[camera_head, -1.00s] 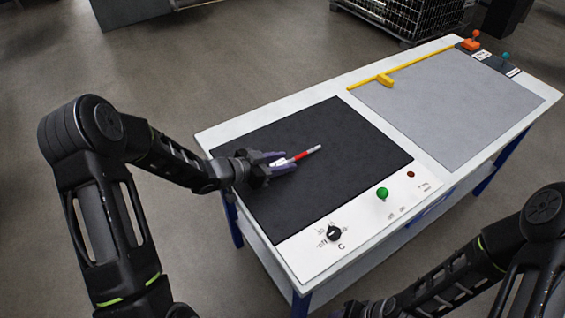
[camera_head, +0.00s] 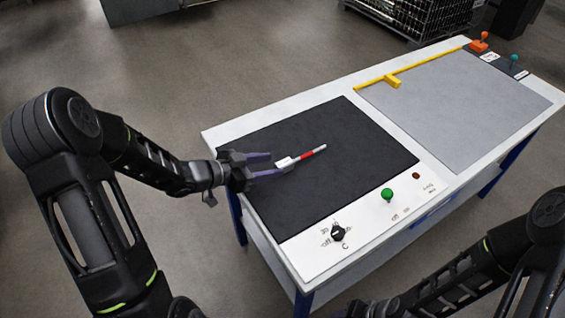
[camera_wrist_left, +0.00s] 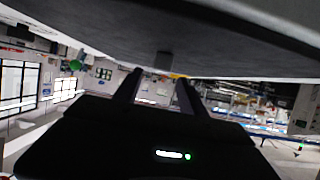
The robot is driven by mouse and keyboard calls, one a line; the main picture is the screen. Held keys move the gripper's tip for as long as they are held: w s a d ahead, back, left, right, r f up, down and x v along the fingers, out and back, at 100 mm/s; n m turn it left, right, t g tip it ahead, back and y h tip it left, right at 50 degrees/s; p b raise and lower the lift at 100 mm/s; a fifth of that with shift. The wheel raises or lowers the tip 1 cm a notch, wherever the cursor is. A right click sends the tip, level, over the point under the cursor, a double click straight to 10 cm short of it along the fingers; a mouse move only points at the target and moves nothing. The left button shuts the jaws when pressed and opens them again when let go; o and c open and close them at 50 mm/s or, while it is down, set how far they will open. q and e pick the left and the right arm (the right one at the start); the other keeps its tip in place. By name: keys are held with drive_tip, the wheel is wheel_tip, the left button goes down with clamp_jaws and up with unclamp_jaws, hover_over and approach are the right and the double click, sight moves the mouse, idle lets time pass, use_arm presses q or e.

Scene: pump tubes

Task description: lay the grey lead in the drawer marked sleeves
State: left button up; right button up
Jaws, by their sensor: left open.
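A slim stick (camera_head: 314,151) lies on the black mat (camera_head: 345,190), with a red band, a pale far end and a white tag at its near end. I cannot tell whether it is the grey lead. My left gripper (camera_head: 279,163) is open at the tag end, its two fingers apart and the tag just beyond their tips. In the left wrist view the open fingers (camera_wrist_left: 157,90) show dark, with a small grey block shape above them. I can make out no drawer marked sleeves. My right arm shows at the lower right; its gripper is out of frame.
The white table (camera_head: 300,100) carries a green knob (camera_head: 387,194), a black dial (camera_head: 338,232) and a grey panel (camera_head: 455,105). Orange (camera_head: 479,42) and teal (camera_head: 514,58) knobs stand at the far end.

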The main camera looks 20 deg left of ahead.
use_arm(q)
drive_tip(key=v, duration=0.5)
drive_tip(key=shift+w, duration=0.1)
drive_tip(key=shift+f, duration=0.1)
idle(0.4)
